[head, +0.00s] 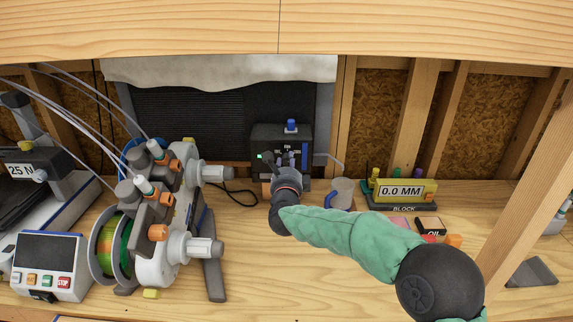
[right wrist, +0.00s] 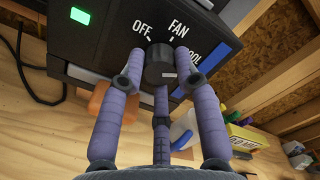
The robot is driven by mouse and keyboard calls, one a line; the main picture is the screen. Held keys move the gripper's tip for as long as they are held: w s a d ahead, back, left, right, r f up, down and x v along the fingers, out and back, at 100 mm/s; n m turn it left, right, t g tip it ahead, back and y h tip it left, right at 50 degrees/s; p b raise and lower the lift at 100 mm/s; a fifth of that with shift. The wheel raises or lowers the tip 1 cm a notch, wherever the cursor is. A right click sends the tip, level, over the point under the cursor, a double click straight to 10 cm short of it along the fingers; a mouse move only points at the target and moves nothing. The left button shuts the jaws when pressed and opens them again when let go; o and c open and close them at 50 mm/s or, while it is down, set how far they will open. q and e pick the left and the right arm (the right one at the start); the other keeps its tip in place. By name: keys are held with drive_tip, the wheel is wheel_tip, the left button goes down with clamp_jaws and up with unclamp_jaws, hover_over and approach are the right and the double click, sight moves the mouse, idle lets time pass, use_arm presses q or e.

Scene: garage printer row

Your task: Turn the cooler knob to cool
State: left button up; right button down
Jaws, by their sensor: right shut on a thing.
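The cooler control box (head: 296,141) is dark, with a blue knob-like part on top, and stands at the back of the bench. In the right wrist view its panel (right wrist: 115,45) reads OFF, FAN and a partly covered label ending in "OOL". The black cooler knob (right wrist: 160,65) sits below these labels. My right gripper (head: 285,163) has its purple fingers closed around the knob, as the right wrist view also shows (right wrist: 165,75). A small pale mark shows on the knob, but I cannot tell which label the knob points to. My left gripper is not in view.
A green light (right wrist: 80,15) is lit on the panel. A spool machine (head: 160,225) stands left of my right arm. A grey mug-like container (head: 342,192) and a yellow gauge block (head: 402,190) stand to the right. A wooden shelf (head: 400,30) hangs above.

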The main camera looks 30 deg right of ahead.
drive_tip(key=shift+s+d+r, duration=0.1)
drive_tip(key=shift+d, duration=0.15)
drive_tip(key=c, duration=1)
unclamp_jaws()
drive_tip(key=shift+o, duration=0.5)
drive_tip(key=shift+d, duration=0.1)
drive_tip(key=shift+a, duration=0.2)
drive_tip(key=shift+s+a, duration=0.2)
drive_tip(key=shift+s, duration=0.1)
drive_tip(key=v, duration=1.1)
